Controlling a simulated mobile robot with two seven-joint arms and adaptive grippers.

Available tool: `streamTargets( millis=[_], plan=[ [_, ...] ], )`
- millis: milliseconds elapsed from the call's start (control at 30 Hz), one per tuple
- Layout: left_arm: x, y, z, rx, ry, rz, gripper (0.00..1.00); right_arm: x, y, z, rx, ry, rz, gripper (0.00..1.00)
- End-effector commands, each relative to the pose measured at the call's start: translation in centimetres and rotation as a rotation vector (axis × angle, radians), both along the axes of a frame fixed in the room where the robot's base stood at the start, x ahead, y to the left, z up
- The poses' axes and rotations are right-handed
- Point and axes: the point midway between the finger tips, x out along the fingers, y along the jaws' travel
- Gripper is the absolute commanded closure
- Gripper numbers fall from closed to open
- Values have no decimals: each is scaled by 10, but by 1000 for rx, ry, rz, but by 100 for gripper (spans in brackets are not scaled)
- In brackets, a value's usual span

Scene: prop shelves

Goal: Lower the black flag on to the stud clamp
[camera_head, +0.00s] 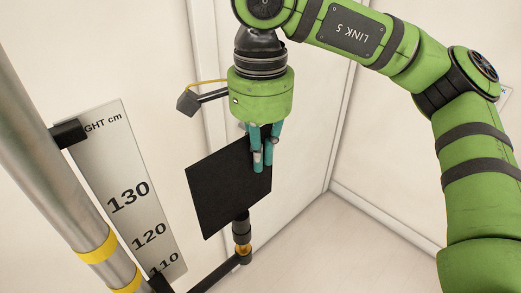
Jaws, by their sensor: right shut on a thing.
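The black flag (222,190) is a flat dark square panel, tilted in the picture, with a short dark socket (241,228) at its lower edge. My right gripper (262,160) points down from above, its teal fingers shut on the flag's upper right edge. The stud clamp (243,256) is at the end of a dark arm below the flag, with a brass-coloured part at its top. The socket lines up just above this brass part; I cannot tell whether it is seated on it. My left gripper is not in view.
A metal pole (62,150) with yellow bands stands at the left. A white height scale (128,195) marked in cm is fixed beside it. The dark clamp arm (215,275) crosses at the bottom. Pale walls stand behind; the floor (330,240) to the right is clear.

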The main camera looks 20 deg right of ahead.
Motion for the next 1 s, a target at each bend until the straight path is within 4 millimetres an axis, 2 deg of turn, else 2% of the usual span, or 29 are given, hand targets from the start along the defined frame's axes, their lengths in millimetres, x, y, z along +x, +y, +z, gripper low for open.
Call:
streamTargets(
  millis=[1000],
  plan=[
    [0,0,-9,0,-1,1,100,0,0,-8,1,0,0,100]
  ],
)
